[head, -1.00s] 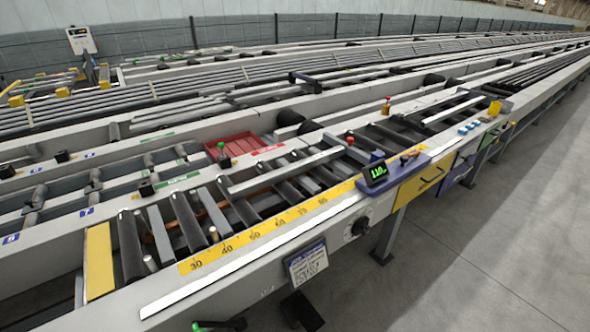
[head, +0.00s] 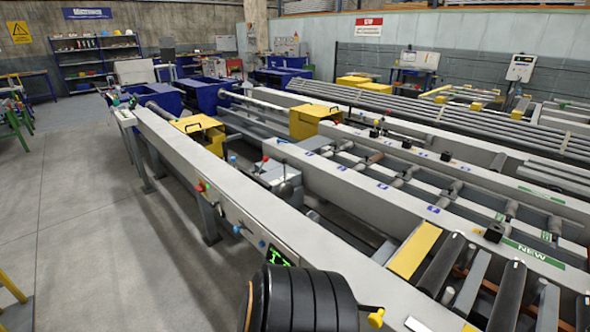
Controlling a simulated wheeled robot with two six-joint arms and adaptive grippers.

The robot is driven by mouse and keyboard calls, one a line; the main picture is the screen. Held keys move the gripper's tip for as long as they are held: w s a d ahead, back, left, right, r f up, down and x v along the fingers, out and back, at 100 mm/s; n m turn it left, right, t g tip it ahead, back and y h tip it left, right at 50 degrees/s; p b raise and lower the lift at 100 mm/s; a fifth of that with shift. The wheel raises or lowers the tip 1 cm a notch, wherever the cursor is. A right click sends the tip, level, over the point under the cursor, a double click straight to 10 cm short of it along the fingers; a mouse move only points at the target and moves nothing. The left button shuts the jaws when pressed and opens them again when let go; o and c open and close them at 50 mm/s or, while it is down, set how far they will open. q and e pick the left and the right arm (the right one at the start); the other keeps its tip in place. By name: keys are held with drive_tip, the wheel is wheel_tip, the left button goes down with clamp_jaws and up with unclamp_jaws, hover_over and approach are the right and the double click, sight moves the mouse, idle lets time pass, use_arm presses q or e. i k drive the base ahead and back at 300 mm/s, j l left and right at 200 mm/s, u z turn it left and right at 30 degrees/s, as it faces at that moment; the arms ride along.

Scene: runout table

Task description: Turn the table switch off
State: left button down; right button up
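The runout table (head: 255,212) runs from the lower right toward the back left, with its grey front beam, rollers and a yellow plate (head: 414,250). A small dark panel with green lit marks (head: 279,258) sits on the beam's front side, partly hidden by a black ribbed cylinder at the bottom edge. A red knob (head: 201,187) and a blue knob (head: 262,244) are on the same beam. I cannot tell whether any of these is the table switch. The round black dial seen earlier on the table's front side is out of view. Neither gripper is in view.
The black ribbed cylinder (head: 305,299) fills the bottom middle; I cannot tell what it belongs to. Yellow covers (head: 198,133) and blue bins (head: 205,94) stand farther along the line. The concrete floor (head: 90,220) at left is mostly clear; a yellow rail (head: 12,285) stands at its edge.

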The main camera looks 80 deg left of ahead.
sight(200, 189)
drive_tip(key=u, duration=3.55)
drive_tip(key=i+j+z, duration=0.1)
drive_tip(key=i+j, duration=0.2)
drive_tip(key=j, duration=0.15)
drive_tip(key=i+j+z, duration=0.1)
drive_tip(key=i+j, duration=0.25)
drive_tip(key=j, duration=0.15)
drive_tip(key=i+j, duration=0.25)
drive_tip(key=j, duration=0.25)
drive_tip(key=i+j+z, duration=0.15)
drive_tip(key=i+j, duration=0.15)
drive_tip(key=j, duration=0.2)
drive_tip(key=i+j+z, duration=0.1)
drive_tip(key=i+j, duration=0.2)
drive_tip(key=j, duration=0.2)
drive_tip(key=i+j+z, duration=0.1)
drive_tip(key=j, duration=0.45)
drive_tip(key=i+j, duration=0.35)
drive_tip(key=j, duration=0.25)
drive_tip(key=i+j+z, duration=0.15)
drive_tip(key=j, duration=0.4)
drive_tip(key=i, duration=0.05)
